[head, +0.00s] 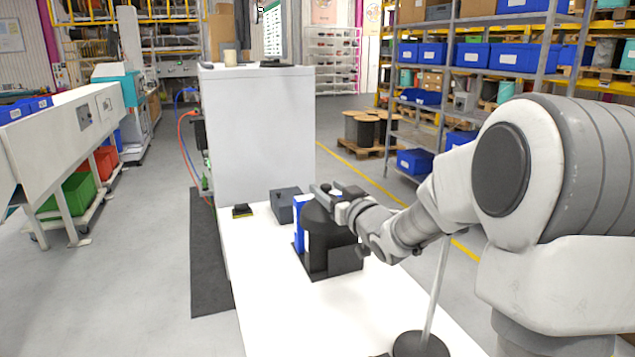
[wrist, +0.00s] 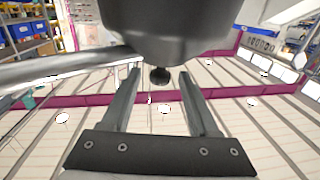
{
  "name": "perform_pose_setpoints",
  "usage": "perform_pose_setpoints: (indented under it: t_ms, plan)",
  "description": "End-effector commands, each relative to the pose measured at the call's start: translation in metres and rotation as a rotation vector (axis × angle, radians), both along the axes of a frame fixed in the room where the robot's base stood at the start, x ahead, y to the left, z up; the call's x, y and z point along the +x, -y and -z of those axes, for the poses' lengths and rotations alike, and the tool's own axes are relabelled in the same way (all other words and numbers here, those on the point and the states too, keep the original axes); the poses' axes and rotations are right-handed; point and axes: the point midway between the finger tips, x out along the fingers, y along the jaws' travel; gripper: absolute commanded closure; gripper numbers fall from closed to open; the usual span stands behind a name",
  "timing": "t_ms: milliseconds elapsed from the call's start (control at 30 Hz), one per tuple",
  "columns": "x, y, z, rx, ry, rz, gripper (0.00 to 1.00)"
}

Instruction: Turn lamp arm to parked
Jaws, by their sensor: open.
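The desk lamp stands on a round black base (head: 421,346) at the front of the white table. Its thin pale pole (head: 437,280) rises until my arm hides it. A dark rounded body, seemingly the lamp head (head: 318,214), is below and beside my gripper (head: 327,191). In the wrist view a large dark housing (wrist: 185,25) fills the top, and a grey rod, seemingly the lamp arm (wrist: 60,73), enters from the left. My gripper (wrist: 158,82) is open there. A small dark knob (wrist: 160,76) shows between its fingertips; contact cannot be told.
A black fixture (head: 345,260) with a blue part (head: 299,222) stands on the white table (head: 265,290). A dark grey box (head: 286,205) and a small black-and-yellow item (head: 242,211) are behind it. A tall white cabinet (head: 258,130) closes the far end. The table's front left is clear.

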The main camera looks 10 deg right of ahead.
Motion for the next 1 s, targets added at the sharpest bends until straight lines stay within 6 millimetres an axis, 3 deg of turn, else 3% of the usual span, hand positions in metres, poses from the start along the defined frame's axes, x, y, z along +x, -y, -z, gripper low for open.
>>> perform_pose_setpoints:
  t_ms: [100,300,667,1000]
  plan:
    - [0.020,-0.007,0.000,0.002,-0.001,-0.002,0.39]
    - [0.039,-0.012,0.000,0.001,-0.001,0.000,0.39]
    - [0.044,-0.013,0.000,0.000,0.000,0.001,0.39]
    - [0.044,-0.013,0.000,0.000,0.000,0.001,0.97]
